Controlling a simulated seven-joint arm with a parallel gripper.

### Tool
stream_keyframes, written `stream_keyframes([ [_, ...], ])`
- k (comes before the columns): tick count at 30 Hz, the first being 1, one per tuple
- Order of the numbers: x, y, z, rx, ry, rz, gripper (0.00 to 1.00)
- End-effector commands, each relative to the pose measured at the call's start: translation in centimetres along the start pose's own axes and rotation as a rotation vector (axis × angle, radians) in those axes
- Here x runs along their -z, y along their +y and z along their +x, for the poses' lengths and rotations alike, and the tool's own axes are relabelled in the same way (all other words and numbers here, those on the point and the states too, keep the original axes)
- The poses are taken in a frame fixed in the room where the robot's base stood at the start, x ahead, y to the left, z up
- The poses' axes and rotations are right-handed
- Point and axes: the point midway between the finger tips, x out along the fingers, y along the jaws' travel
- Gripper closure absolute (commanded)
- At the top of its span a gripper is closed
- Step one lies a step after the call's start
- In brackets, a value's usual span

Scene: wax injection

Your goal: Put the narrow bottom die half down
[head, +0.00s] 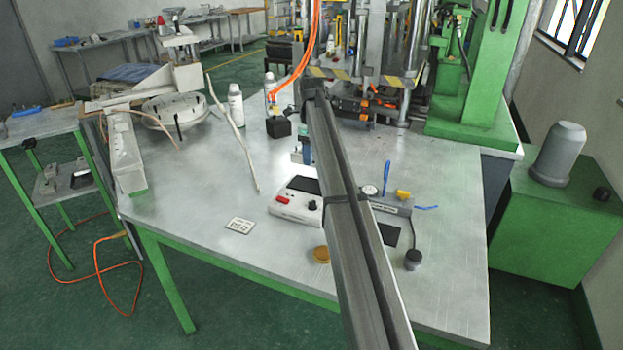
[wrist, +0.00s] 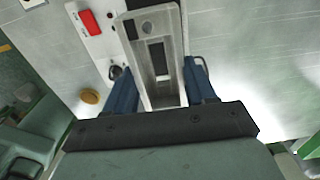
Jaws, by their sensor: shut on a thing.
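The narrow bottom die half (wrist: 166,92) is a pale metal block with a long slot and a round hole, seen from above in the wrist view. My gripper (wrist: 160,88) is shut on it, with one blue finger on each side. In the wrist view the block reaches over the edge of the white control box, but I cannot tell its height above the table. In the head view my arm hides most of the gripper, and only a bit of blue finger (head: 308,157) shows. I cannot make out the die half clearly there.
The white control box (head: 287,211) with a red button stands on the metal table (head: 200,215). A label card (head: 239,226), a brass disc (head: 320,255) and a gauge device (head: 393,202) lie around it. The press with striped plates (head: 332,73) stands behind.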

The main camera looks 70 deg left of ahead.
Motion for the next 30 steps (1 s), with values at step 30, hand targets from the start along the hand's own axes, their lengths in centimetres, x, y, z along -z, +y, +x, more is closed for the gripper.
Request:
stream_keyframes([
  [30,0.0,0.0,8.3,0.0,0.0,0.001,0.94],
])
